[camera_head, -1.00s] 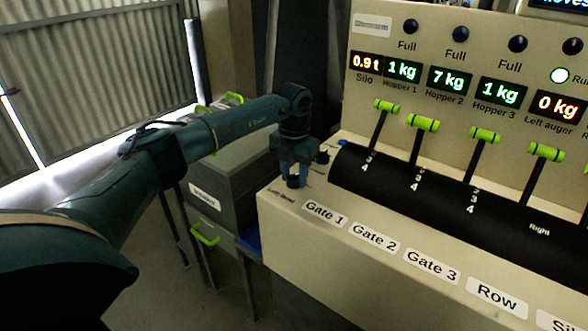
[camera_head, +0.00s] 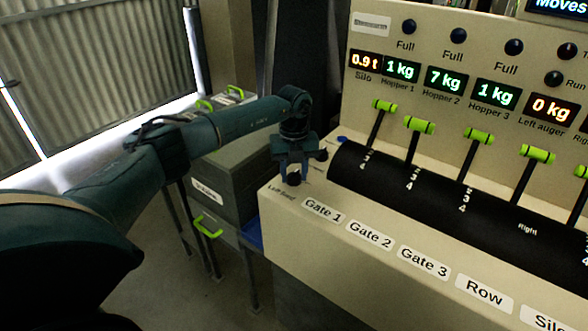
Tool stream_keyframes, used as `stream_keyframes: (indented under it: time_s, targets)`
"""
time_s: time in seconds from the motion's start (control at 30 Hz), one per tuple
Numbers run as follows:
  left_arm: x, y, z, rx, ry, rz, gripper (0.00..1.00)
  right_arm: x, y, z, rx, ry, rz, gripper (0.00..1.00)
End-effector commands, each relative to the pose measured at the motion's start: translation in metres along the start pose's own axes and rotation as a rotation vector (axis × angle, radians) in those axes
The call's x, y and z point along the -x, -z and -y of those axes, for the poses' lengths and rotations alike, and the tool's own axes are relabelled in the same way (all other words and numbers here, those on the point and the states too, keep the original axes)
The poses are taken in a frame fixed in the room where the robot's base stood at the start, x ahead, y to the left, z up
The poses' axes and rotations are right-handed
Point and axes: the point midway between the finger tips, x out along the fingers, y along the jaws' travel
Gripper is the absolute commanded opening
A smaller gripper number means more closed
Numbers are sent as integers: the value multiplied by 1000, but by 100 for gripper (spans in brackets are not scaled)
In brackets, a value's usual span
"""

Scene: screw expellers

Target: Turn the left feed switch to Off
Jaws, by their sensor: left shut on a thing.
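The left feed switch (camera_head: 293,180) is a small dark knob at the left end of the control panel's flat top. The small "Left feed" label (camera_head: 282,193) is printed in front of it. My left gripper (camera_head: 293,174) points down over this knob and is shut on it. The fingers hide much of the knob, so its pointer position cannot be read. My right gripper is not in view.
Another dark knob (camera_head: 321,155) stands close behind my gripper, with a blue button (camera_head: 342,139) beyond. The black lever housing (camera_head: 400,190) with green-handled levers lies to the right. Grey drawers (camera_head: 213,190) with green handles stand left of the panel (camera_head: 350,235).

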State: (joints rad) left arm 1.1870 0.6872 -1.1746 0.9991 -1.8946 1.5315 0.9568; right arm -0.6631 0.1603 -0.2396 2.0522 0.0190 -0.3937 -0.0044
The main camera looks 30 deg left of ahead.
Motion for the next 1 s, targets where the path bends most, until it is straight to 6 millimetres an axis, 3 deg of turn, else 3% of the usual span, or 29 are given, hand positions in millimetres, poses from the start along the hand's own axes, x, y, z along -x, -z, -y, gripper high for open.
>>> stream_keyframes:
  time_s: [0.53, 0.57, 0.6, 0.8, 1.0]
  targets:
    - [2, -1, 0, 28, 3, 4, 13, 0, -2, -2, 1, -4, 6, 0]
    - [2, -1, 0, 28, 3, 4, 37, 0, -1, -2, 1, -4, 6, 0]
    - [1, -1, 0, 28, 3, 4, 40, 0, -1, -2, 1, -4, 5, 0]
    - [1, -1, 0, 26, 1, 2, 57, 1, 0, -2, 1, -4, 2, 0]
    - [0, 0, 0, 25, 1, 1, 57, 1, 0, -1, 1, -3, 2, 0]
